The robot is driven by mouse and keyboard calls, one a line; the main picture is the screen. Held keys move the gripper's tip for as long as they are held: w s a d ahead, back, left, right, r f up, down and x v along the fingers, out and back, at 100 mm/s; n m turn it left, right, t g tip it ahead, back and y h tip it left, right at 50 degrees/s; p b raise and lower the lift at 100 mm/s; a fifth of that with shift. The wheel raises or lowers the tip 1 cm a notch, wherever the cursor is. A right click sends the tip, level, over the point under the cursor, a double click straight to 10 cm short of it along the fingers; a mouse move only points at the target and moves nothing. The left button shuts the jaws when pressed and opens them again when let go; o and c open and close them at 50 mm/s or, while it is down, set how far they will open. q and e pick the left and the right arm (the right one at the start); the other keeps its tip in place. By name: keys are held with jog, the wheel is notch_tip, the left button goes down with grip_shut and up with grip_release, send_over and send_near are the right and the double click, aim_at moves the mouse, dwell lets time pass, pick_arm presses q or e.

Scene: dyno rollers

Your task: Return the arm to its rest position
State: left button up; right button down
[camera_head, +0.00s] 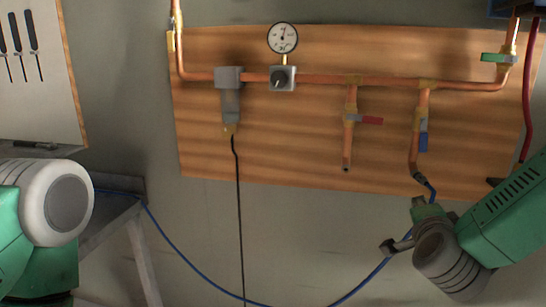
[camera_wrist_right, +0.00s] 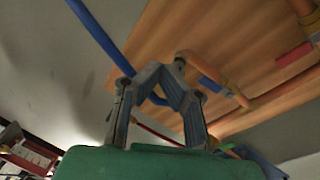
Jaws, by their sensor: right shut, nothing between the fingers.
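My right arm comes in from the right in the head view, a green link leading to a grey wrist. My right gripper (camera_head: 426,207) is small there, below the right-hand branch of the copper pipe, and its fingers are hard to make out. In the wrist view the right gripper (camera_wrist_right: 176,68) shows its grey fingers coming together above its green body, shut with nothing between them. The wooden board (camera_wrist_right: 235,45) and pipework lie beyond it. My left arm shows only as a white and green joint at the lower left of the head view; its gripper is out of view.
The wooden board (camera_head: 280,145) carries copper pipe, a round gauge (camera_head: 283,38), a red-handled valve (camera_head: 371,120) and a blue-handled valve (camera_head: 423,137). A blue hose (camera_head: 190,262) hangs in a loop and passes close to my right wrist. A black cable (camera_head: 239,210) hangs mid-wall.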

jog(key=s+a+f+n+g+y, duration=0.25)
jog(key=s+f+n, duration=0.3)
jog(key=f, duration=0.65)
jog(key=s+a+f+n+g+y, duration=0.25)
jog(key=s+f+n+g, duration=0.35)
jog(key=f, duration=0.6)
pick_arm(q)
jog(key=shift+d, duration=0.15)
pick_arm(e)
jog(key=s+f+n+g, duration=0.3)
jog(key=s+f, duration=0.2)
jog(key=s, duration=0.7)
jog(key=s+f+n+g, duration=0.3)
jog(key=s+f, duration=0.3)
jog(key=s, duration=0.6)
jog(key=shift+d+f+n+y, duration=0.25)
jog(key=shift+d+n+y, duration=0.1)
jog(key=shift+d, duration=0.1)
jog(key=shift+s+d, duration=0.1)
